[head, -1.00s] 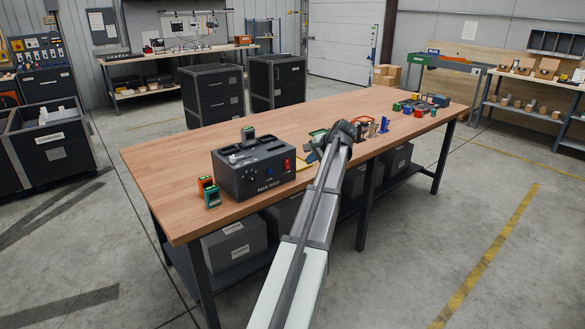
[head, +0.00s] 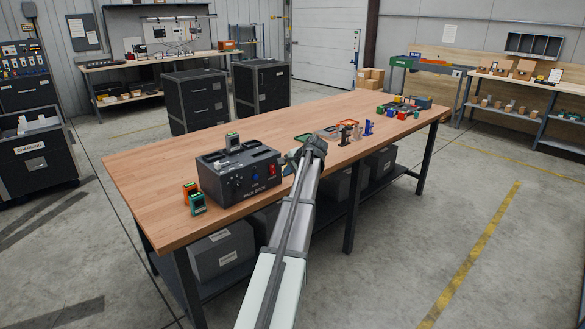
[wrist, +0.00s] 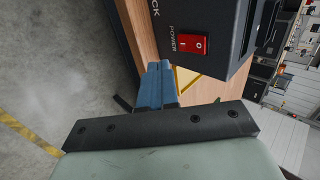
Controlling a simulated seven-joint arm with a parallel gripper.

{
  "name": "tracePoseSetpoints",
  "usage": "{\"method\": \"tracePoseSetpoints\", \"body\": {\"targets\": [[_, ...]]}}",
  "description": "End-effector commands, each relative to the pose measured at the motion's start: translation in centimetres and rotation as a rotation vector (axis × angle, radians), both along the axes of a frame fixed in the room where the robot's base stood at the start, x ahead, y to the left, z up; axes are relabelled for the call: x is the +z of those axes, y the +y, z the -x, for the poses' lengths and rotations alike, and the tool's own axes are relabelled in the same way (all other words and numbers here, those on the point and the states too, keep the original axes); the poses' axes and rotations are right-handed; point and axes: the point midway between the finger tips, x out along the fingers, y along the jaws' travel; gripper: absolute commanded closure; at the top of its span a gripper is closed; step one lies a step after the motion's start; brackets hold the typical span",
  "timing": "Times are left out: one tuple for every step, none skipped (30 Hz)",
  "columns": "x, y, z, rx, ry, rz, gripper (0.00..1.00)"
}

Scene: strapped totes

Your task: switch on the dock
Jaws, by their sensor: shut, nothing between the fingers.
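The dark grey dock (head: 228,185), marked PACK DOCK, stands on the wooden bench left of my gripper. Its red power switch (head: 271,170) is on the front face at the right end. The wrist view shows the switch (wrist: 191,43) close up, with the POWER label and I and O marks; I cannot tell which side is pressed in. My gripper (head: 291,160) is just right of the dock. Its blue fingers (wrist: 155,84) are together and empty, apart from the switch.
An orange pack (head: 189,189) and a green pack (head: 197,204) stand left of the dock. Small coloured items (head: 350,131) and bins (head: 406,106) are on the bench (head: 145,170) further right. The bench's far left is clear.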

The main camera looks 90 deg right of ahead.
Motion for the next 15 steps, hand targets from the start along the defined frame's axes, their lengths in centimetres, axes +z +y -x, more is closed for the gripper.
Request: {"method": "tracePoseSetpoints", "body": {"targets": [[-0.7,-0.6,-0.5,0.001,0.0,-0.001,1.0],[-1.1,-0.8,-0.8,0.001,0.0,-0.002,1.0],[-1.6,-1.1,-1.1,0.002,-0.001,-0.002,1.0],[-2.0,-1.4,-1.4,0.001,0.0,-0.002,1.0],[-2.3,-1.6,-1.6,0.001,0.0,-0.001,1.0],[-2.2,-2.1,-2.0,0.001,0.0,0.001,1.0],[-2.2,-2.5,-2.3,0.001,0.0,0.0,1.0],[-2.2,-2.7,-2.5,0.001,0.0,0.0,1.0],[-2.3,-3.0,-2.9,0.001,0.0,0.0,1.0],[-2.3,-3.2,-3.1,0.001,0.0,0.0,1.0],[-2.4,-3.4,-3.3,0.001,0.0,0.0,1.0],[-2.4,-3.6,-3.6,0.001,0.0,0.0,1.0],[-2.4,-3.8,-3.7,0.001,0.0,0.0,1.0],[-2.5,-3.9,-3.8,0.001,0.0,0.0,1.0],[-2.5,-4.0,-3.9,0.001,0.0,0.0,1.0]]}}
